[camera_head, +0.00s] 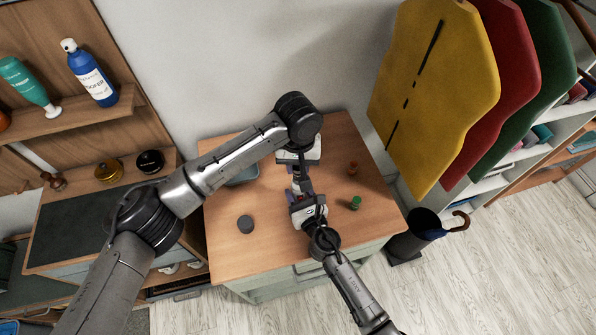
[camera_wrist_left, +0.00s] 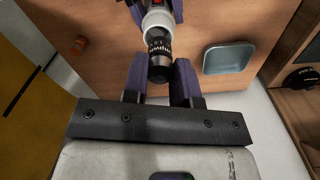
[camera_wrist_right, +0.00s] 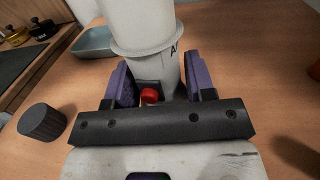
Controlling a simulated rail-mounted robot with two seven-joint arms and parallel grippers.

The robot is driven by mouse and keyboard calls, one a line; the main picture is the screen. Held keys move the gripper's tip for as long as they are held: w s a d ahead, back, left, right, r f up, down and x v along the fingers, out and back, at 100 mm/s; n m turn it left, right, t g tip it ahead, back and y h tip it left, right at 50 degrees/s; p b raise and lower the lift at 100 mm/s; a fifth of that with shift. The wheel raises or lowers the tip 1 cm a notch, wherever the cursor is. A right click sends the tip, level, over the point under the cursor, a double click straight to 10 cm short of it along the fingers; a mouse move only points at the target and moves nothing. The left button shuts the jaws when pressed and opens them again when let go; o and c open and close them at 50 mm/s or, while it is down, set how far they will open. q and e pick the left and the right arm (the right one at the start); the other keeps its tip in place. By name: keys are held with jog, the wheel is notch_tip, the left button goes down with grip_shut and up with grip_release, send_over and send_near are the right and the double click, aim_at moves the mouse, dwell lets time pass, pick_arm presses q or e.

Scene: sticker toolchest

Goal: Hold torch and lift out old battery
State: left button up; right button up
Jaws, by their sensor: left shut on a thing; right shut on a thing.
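The white torch (camera_wrist_right: 155,65) with a red button (camera_wrist_right: 150,95) is between my right gripper's purple fingers (camera_wrist_right: 155,85), which are shut on its body. In the left wrist view the torch (camera_wrist_left: 160,22) has a dark battery (camera_wrist_left: 159,48) with pale lettering protruding from its open end. My left gripper (camera_wrist_left: 160,68) is shut on the battery's outer end. How much of the battery is inside the torch is hidden. In the head view, my left gripper (camera_head: 296,172) and right gripper (camera_head: 302,194) face each other above the table, mostly covering torch and battery.
On the wooden tabletop (camera_head: 280,240) stand a dark grey round cap (camera_head: 245,224), a green-topped cylinder (camera_head: 355,202) and an orange-red one (camera_head: 352,168). A blue-grey tray (camera_wrist_left: 228,57) lies behind, partly under my left arm. The table's front is mostly clear.

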aim_at(298, 167)
pick_arm(q)
jog(key=shift+r, duration=3)
pick_arm(e)
jog(key=shift+f, duration=0.1)
jog(key=o, duration=1)
jog(key=shift+o, duration=0.2)
